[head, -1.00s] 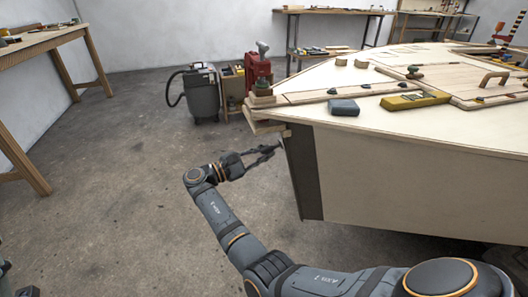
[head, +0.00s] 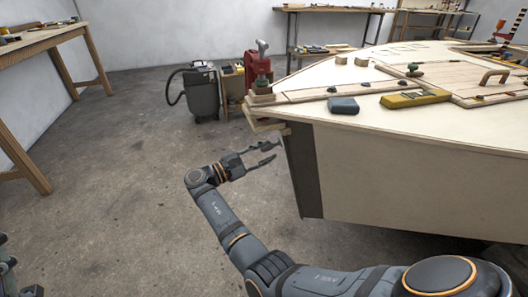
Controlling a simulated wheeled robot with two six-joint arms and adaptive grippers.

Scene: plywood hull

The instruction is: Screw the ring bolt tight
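The plywood hull (head: 410,178) fills the right side of the head view, with a dark strip (head: 304,172) down its near left edge. My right gripper (head: 277,151) is just left of the strip's upper part, below the deck corner. Its two fingers are spread apart and I see nothing between them. I cannot make out the ring bolt; it is too small or hidden here. Whether the fingertips touch the hull edge is unclear. Of my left arm only a sliver shows at the lower left edge, and its gripper is out of the picture.
On the deck lie a dark grey block (head: 343,106), a yellow tool (head: 415,98) and a wooden hatch panel with a handle (head: 493,77). A grey vacuum (head: 203,93) stands behind on the floor. A workbench (head: 40,45) is at left.

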